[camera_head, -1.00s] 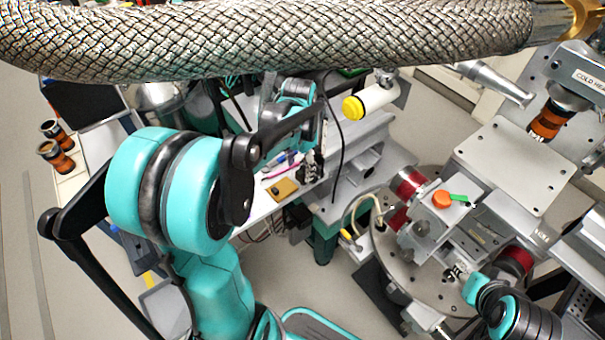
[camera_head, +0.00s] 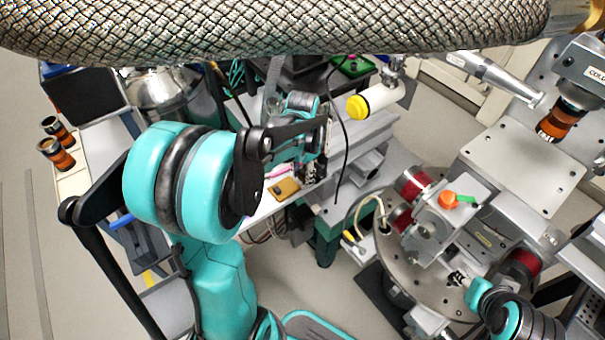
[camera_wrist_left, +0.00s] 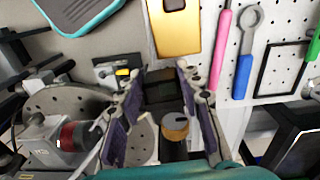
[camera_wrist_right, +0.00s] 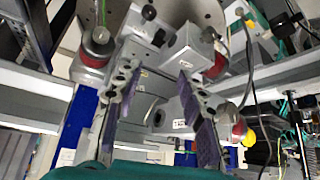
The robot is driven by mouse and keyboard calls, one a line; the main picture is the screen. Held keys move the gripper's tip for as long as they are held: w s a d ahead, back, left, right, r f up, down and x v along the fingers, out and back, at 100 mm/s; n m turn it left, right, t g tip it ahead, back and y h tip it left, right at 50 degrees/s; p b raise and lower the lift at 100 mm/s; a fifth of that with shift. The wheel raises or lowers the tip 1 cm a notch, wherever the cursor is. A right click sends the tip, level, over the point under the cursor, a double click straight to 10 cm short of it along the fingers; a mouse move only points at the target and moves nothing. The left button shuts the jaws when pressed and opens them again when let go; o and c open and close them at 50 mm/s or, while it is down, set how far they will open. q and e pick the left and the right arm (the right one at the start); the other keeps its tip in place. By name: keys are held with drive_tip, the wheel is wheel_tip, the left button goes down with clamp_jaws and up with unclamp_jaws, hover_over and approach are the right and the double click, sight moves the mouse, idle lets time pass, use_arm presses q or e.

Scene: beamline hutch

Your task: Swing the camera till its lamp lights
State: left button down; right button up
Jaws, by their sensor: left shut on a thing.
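A white tube with a yellow end (camera_head: 378,103) stands over the bench in the head view and looks like the camera, but I cannot be sure. My left gripper (camera_head: 314,172) points down at the bench edge, left of and below this tube.
A thick braided hose (camera_head: 270,30) crosses the top of the head view. A gold box (camera_head: 284,189) lies on the bench. Pink (camera_wrist_left: 221,50) and blue (camera_wrist_left: 243,75) tools lie on a perforated board.

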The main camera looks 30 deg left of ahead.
use_arm(q)
drive_tip(key=shift+d, duration=0.15)
drive_tip(key=shift+w+d+n+p, duration=0.1)
drive_tip(key=shift+d+n+p, duration=0.25)
drive_tip(key=shift+d+n, duration=0.75)
drive_tip(key=shift+d+n+p, duration=0.3)
drive_tip(key=shift+d+n, duration=0.35)
drive_tip(key=shift+n, duration=0.9)
drive_tip(key=shift+w+d+n+p, duration=0.1)
drive_tip(key=shift+d+n+p, duration=0.25)
drive_tip(key=shift+d+n, duration=0.75)
drive_tip(key=shift+a+n, duration=0.25)
drive_tip(key=shift+n, duration=0.1)
drive_tip(key=c, duration=1)
unclamp_jaws()
